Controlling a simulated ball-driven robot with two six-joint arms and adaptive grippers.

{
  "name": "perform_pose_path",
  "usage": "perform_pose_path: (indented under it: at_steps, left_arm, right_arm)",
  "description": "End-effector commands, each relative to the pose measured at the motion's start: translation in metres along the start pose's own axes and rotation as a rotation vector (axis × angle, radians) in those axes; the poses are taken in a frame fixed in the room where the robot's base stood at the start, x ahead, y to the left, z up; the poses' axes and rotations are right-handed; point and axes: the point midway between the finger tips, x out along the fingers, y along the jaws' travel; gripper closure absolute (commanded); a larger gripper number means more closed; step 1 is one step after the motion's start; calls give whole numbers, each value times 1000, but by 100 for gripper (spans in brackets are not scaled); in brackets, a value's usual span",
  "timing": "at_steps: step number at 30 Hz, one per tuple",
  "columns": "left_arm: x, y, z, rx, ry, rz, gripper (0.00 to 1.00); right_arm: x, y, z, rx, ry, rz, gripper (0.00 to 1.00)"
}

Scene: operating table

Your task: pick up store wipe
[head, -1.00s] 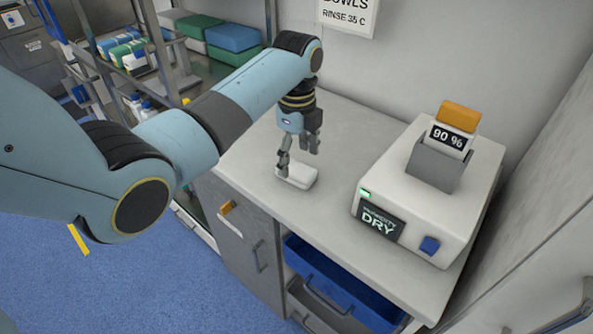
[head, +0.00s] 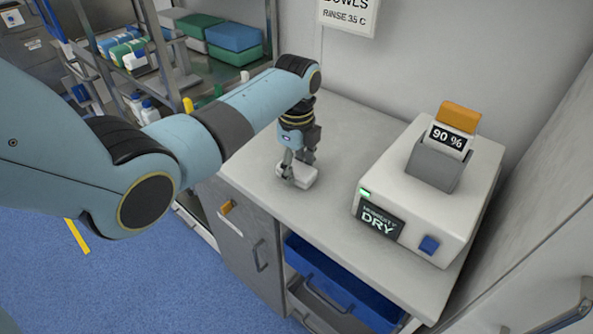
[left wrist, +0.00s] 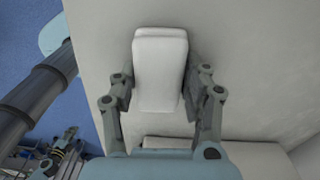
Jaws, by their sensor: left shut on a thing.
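The wipe is a small white block (head: 298,176) on the pale counter (head: 335,205), left of the white machine. My left gripper (head: 297,172) is down over it, with its fingers on both sides. In the left wrist view the white wipe (left wrist: 160,68) lies between the two fingers of my left gripper (left wrist: 158,90), which are shut on it. The wipe appears to be at counter height; I cannot tell whether it is lifted. My right gripper is not in view.
A white machine (head: 455,205) with a "DRY" display and a card holder (head: 438,163) stands to the right on the counter. An open blue drawer (head: 335,285) is below the front edge. A shelf rack with green and blue boxes (head: 233,38) stands behind left.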

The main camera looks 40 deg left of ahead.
Motion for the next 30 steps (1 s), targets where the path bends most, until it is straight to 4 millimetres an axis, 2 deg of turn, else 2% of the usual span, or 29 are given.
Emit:
perform_pose_path:
  at_steps: [4, 7, 15, 21, 30]
  left_arm:
    - [-2, 0, 0, 0, 0, -1, 75]
    - [-11, -1, 0, 0, 0, -2, 75]
    - [-66, -2, 0, 1, 0, -5, 75]
    - [-94, -1, 0, 0, 0, -3, 75]
    - [-100, 0, 0, -1, 0, 0, 75]
  right_arm:
    - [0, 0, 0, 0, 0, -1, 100]
    - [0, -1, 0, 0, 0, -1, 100]
    - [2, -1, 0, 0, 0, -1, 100]
    - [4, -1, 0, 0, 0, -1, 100]
    - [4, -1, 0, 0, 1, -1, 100]
